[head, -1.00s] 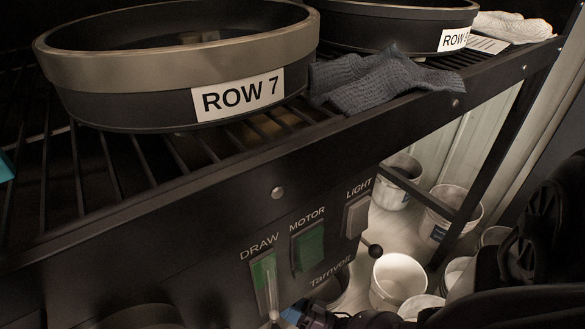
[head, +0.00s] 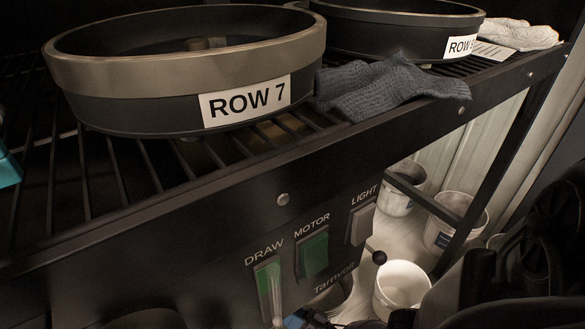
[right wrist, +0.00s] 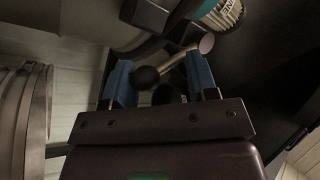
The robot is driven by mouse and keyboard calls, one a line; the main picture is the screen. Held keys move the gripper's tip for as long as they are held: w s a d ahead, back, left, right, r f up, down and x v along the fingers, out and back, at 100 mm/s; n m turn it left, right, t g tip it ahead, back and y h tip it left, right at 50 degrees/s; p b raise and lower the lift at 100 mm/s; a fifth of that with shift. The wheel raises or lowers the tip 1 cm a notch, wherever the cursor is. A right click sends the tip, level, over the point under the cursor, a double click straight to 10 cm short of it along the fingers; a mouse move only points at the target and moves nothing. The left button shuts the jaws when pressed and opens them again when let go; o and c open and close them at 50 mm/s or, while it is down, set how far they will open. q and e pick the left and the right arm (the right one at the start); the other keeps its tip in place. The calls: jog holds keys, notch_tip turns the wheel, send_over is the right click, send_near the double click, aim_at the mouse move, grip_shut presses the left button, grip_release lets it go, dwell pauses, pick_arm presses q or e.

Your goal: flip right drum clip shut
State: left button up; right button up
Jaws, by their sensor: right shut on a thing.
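In the right wrist view my right gripper (right wrist: 158,62) has its two blue fingers on either side of a metal lever (right wrist: 176,61) with a black ball knob (right wrist: 145,78). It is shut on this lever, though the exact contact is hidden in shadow. I cannot tell for sure that the lever is the right drum clip. In the head view my right arm fills the lower right, and only a bluish bit of the gripper shows at the bottom edge.
A round ROW 7 pan (head: 150,105) and another labelled pan (head: 400,40) sit on a slatted rack. A grey glove (head: 385,85) lies between them. The front panel carries DRAW, MOTOR (head: 313,255) and LIGHT switches. White buckets (head: 402,285) stand on the floor below.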

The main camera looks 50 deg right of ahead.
jog(key=shift+w+r, duration=0.2)
jog(key=shift+w, duration=0.15)
jog(key=o, duration=1.3)
jog(key=shift+a, duration=0.1)
jog(key=shift+s, duration=0.1)
jog(key=shift+s+f, duration=0.1)
jog(key=shift+f, duration=0.05)
jog(key=s+d, duration=0.1)
jog(key=s, duration=0.3)
jog(key=s+d, duration=0.1)
jog(key=s, duration=0.4)
jog(key=s+d, duration=0.2)
jog(key=s, duration=0.3)
jog(key=shift+f, duration=0.4)
jog(key=shift+c, duration=0.4)
